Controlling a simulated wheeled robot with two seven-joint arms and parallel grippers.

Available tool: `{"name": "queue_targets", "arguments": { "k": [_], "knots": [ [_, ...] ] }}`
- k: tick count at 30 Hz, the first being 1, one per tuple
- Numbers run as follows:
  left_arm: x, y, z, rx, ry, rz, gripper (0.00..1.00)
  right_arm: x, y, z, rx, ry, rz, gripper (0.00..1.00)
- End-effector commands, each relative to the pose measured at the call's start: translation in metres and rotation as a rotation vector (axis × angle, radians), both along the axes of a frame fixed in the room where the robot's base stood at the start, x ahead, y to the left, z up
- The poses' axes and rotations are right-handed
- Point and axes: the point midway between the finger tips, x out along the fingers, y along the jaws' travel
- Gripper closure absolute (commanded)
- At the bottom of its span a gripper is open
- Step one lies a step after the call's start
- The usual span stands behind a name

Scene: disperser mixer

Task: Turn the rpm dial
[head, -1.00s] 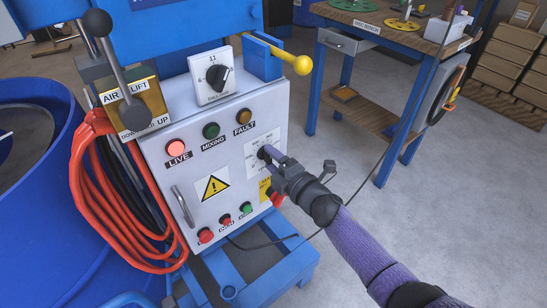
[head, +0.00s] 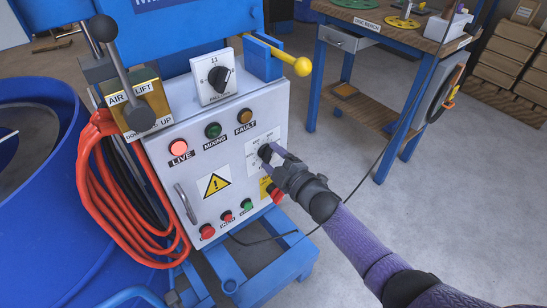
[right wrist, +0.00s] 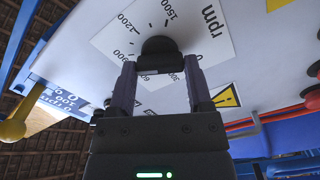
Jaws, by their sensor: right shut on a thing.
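The rpm dial (right wrist: 160,52) is a black knob on a white scale plate (right wrist: 208,45) marked rpm, with numbers such as 1200 and 1500. In the head view the dial (head: 265,152) sits on the right side of the panel's front, partly covered by my gripper. My right gripper (head: 274,157) reaches it from the lower right. In the right wrist view its two fingers (right wrist: 160,75) lie on either side of the dial and are shut on it. The dial's pointer is hidden. My left gripper is not in view.
The control box (head: 215,187) carries lamps, a warning sign and lower push buttons. Above it is a black rotary switch (head: 219,79) and a yellow-knobbed lever (head: 302,66). Orange cable (head: 105,200) hangs at left. A disc bench (head: 390,35) stands back right, with clear floor before it.

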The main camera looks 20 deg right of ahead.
Motion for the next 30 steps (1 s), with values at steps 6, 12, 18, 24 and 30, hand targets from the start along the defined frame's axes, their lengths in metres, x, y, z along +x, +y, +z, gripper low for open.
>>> {"name": "queue_targets", "arguments": {
  "k": [6, 12, 18, 24, 30],
  "knots": [
    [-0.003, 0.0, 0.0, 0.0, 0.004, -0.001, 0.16, 0.0, 0.0, -0.001, 0.001, 0.003, -0.001, 0.94],
    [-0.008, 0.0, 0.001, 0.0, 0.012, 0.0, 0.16, 0.0, 0.0, -0.001, 0.0, 0.003, -0.001, 0.21],
    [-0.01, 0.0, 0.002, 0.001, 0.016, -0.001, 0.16, 0.0, 0.0, -0.001, 0.0, 0.001, 0.0, 0.0],
    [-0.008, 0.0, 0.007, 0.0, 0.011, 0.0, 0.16, -0.007, -0.003, 0.002, 0.0, 0.002, 0.0, 0.0],
    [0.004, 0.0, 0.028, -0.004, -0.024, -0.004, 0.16, -0.052, -0.019, 0.005, -0.001, 0.003, -0.001, 0.0]
  ]
}}
